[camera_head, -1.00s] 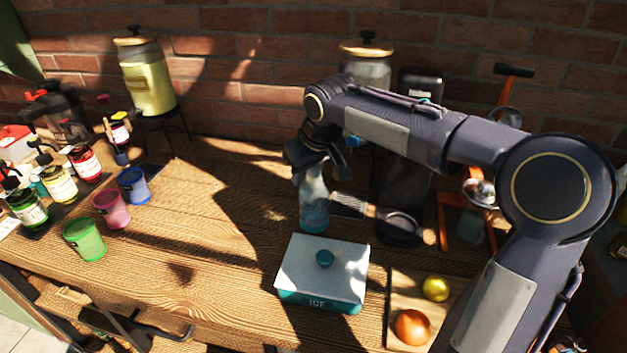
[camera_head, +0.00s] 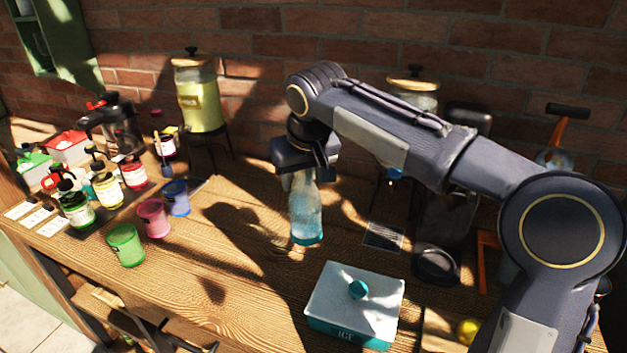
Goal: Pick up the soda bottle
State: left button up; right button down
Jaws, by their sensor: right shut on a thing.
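The soda bottle (camera_head: 306,212) is clear with a bluish-teal base. It is upright above or on the wooden table near the middle of the view; whether its base touches the wood is hard to tell. My right gripper (camera_head: 303,168) points down and is shut on the bottle's upper part. The gripper hides the bottle's neck and top. My left gripper does not show.
The ice box (camera_head: 335,301) with a teal knob stands in front, right of the bottle. Green (camera_head: 126,245), pink (camera_head: 154,218) and blue (camera_head: 177,198) cups stand to the left. A dark machine (camera_head: 437,264) is at right. Bare wood lies between the cups and the bottle.

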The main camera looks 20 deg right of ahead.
jog(key=shift+w+a+r, duration=0.1)
jog(key=shift+a+r, duration=0.25)
jog(key=shift+a, duration=0.35)
jog(key=shift+a+r, duration=0.3)
jog(key=shift+a, duration=0.35)
dwell(0.6)
